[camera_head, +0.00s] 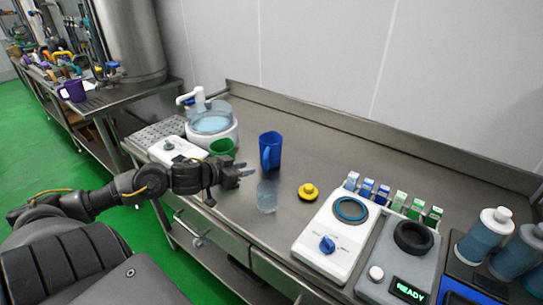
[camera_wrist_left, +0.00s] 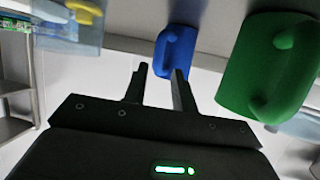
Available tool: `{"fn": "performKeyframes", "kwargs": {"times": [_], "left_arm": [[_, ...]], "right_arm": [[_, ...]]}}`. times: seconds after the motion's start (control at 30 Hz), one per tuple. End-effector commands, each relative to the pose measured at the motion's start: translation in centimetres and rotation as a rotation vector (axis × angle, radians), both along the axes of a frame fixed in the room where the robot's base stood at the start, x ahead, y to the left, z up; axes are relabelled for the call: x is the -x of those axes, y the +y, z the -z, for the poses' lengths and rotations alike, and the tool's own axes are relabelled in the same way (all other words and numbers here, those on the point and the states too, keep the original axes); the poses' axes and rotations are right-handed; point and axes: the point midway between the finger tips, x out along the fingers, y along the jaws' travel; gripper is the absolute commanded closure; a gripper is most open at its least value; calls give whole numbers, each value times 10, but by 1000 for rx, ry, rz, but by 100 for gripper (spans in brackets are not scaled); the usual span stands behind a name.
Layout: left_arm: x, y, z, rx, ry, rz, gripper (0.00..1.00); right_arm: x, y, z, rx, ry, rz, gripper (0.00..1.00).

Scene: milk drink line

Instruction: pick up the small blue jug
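The small blue jug (camera_head: 272,148) stands upright on the steel counter, its handle on the side toward the front. In the wrist view the blue jug (camera_wrist_left: 182,45) lies just beyond my fingertips, with its handle facing them. My left gripper (camera_head: 245,177) is low over the counter, in front and a little left of the jug. Its two fingers (camera_wrist_left: 160,70) are apart with nothing between them. My right gripper is not in view.
A green jug (camera_wrist_left: 285,65) is close beside the blue one, partly hidden in the head view (camera_head: 223,146). A translucent cup (camera_head: 267,198) stands right of my gripper. A yellow-and-black item (camera_head: 308,191) and a white scale-like device (camera_head: 325,240) are farther right. Counter behind the jug is clear.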

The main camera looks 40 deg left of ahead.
Motion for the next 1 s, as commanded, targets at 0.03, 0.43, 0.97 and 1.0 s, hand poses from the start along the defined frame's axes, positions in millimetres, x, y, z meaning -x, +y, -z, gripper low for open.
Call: {"fn": "performKeyframes", "kwargs": {"times": [0.03,0.43,0.97,1.0], "left_arm": [[-5,0,2,1,-3,-3,73],[-42,-6,16,0,-1,1,73],[-77,-13,24,0,-2,3,73],[-82,-13,28,1,-1,2,73]], "right_arm": [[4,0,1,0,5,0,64],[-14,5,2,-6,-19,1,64],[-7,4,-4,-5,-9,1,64],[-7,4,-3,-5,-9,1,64]]}}
